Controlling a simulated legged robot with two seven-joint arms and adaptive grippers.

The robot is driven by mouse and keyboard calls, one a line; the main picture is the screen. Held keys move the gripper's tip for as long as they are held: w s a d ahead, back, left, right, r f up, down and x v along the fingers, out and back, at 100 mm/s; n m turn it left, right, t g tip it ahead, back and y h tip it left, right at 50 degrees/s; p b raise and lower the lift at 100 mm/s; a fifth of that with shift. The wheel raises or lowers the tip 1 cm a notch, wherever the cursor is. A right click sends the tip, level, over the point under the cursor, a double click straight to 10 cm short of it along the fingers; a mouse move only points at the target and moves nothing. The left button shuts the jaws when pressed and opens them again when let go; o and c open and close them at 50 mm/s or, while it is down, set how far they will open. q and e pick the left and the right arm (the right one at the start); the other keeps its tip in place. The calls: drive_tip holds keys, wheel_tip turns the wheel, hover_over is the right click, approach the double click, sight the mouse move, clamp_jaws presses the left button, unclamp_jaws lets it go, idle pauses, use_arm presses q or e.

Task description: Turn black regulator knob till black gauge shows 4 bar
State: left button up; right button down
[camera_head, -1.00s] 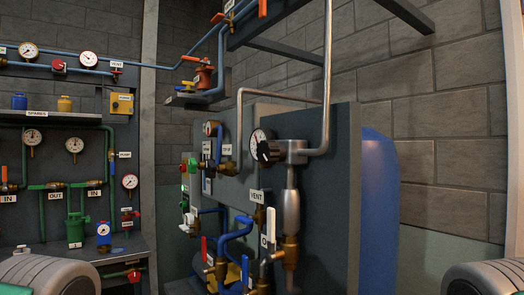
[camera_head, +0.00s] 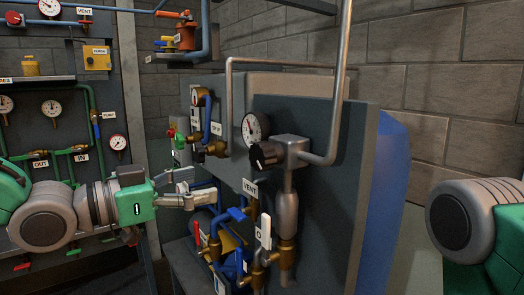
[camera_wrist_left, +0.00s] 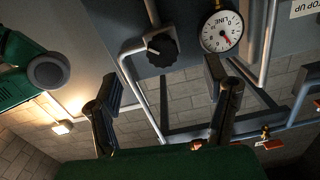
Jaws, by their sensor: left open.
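The black regulator knob (camera_head: 266,155) sits on the left end of a grey metal valve body in the head view. The gauge (camera_head: 255,128), with a white face and dark rim, is just behind and above it. My left gripper (camera_head: 203,190) is open and empty, to the left of and below the knob, apart from it. My right gripper is out of view.
Blue pipes with a white-handled valve (camera_head: 264,232) and a VENT label (camera_head: 250,188) are below the knob. A bent grey pipe (camera_head: 337,90) rises right of it. A blue tank (camera_head: 385,200) stands behind the panel. Open space lies in front of the knob.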

sight(256, 161)
use_arm(q)
drive_tip(key=shift+m+h, duration=0.3)
drive_tip(key=x, duration=0.4)
drive_tip(key=r+p+x, duration=0.1)
drive_tip(key=x, duration=0.3)
drive_tip(key=r+p+x, duration=0.1)
drive_tip(key=x, duration=0.4)
drive_tip(key=shift+s, duration=0.1)
drive_tip(key=shift+w+d+f, duration=0.1)
drive_tip(key=shift+w+d, duration=0.25)
drive_tip(key=shift+d, duration=0.1)
drive_tip(key=shift+a, duration=0.1)
drive_tip(key=c, duration=1.2)
